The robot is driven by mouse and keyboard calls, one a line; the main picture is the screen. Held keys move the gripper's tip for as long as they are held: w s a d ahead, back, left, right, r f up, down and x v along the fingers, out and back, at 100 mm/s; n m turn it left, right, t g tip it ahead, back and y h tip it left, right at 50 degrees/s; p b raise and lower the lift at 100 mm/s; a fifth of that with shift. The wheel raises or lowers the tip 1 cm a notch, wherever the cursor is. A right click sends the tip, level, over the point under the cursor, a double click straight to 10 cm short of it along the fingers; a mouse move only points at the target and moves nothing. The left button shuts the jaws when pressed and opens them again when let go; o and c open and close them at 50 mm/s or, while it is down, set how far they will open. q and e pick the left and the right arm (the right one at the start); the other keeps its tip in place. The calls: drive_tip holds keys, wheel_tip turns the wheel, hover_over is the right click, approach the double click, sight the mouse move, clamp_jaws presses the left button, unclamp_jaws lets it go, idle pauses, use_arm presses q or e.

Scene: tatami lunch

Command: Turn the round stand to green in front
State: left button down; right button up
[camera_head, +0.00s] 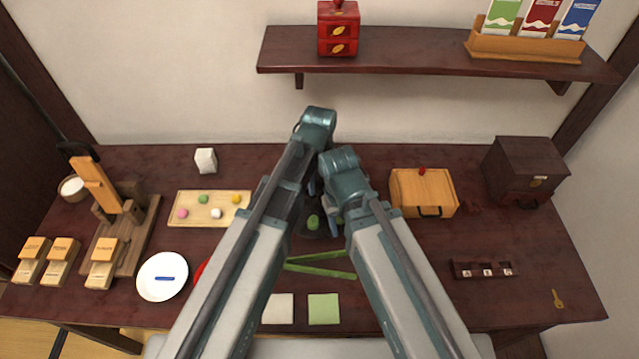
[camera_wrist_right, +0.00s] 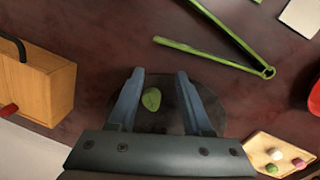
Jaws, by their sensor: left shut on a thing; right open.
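The round stand (camera_wrist_right: 160,120) is a dark disc on the table, with a green piece (camera_wrist_right: 152,99) on it. In the head view that green piece (camera_head: 313,222) shows on the stand's near side, between my two forearms. My right gripper (camera_wrist_right: 160,78) is open, its two fingers spread above the stand on either side of the green piece, with nothing between them that I can see gripped. My left gripper (camera_head: 313,188) is at the stand's far side, mostly hidden by my arms. It is shut at the stand; the contact itself is hidden, as is much of the disc.
Green tongs (camera_head: 320,266) lie just in front of the stand. A board with sweets (camera_head: 228,218) is to the left, a wooden box (camera_head: 424,190) to the right. A white plate (camera_head: 162,277) and two square sheets, one green (camera_head: 323,309), lie nearer.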

sight(320, 186)
use_arm(q)
drive_tip(key=shift+m, duration=1.3)
drive_tip(key=shift+c, duration=1.8)
unclamp_jaws()
use_arm(e)
drive_tip(key=shift+r, duration=0.1)
use_arm(q)
wheel_tip(320, 186, up, 14)
drive_tip(key=p, duration=1.4)
use_arm(e)
wheel_tip(320, 186, up, 14)
use_arm(q)
drive_tip(key=shift+f, duration=0.15)
use_arm(e)
drive_tip(key=shift+f, duration=0.2)
